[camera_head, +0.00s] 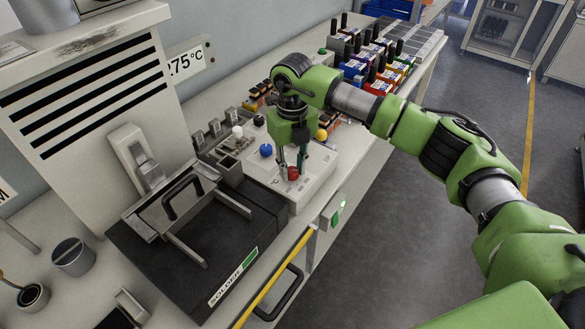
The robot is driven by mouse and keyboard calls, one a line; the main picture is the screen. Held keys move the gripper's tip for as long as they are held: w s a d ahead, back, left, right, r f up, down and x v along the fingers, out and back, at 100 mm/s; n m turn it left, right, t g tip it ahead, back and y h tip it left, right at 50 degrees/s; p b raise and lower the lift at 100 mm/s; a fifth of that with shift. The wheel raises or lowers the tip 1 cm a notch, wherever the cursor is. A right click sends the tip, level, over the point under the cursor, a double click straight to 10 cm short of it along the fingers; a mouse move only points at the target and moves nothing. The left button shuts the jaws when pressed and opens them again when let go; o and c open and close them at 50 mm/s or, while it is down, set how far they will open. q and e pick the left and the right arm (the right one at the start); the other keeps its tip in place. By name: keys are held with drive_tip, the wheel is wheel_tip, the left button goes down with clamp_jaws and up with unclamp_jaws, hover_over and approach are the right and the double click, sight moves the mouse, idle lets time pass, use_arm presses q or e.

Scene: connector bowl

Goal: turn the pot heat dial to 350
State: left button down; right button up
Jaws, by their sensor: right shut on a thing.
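My right gripper (290,172) reaches down over the white control box and is shut on a red knob (293,173). The knob sits on the top of the box (313,180), near its front, with the fingers on either side of it. A "°C" mark shows beside the knob; the rest of the dial markings are too small or hidden to read. A dark solder pot (240,264) with a "SOLDER" label stands to the left of the box. My left gripper is not in view.
A black handle (279,293) and a green-lit switch (336,217) are on the bench front. Open floor lies to the right.

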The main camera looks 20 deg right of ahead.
sight(293, 171)
drive_tip(key=shift+r+m, duration=0.1)
drive_tip(key=shift+m, duration=0.4)
drive_tip(key=o, duration=1.1)
wheel_tip(293, 171, up, 12)
idle(0.4)
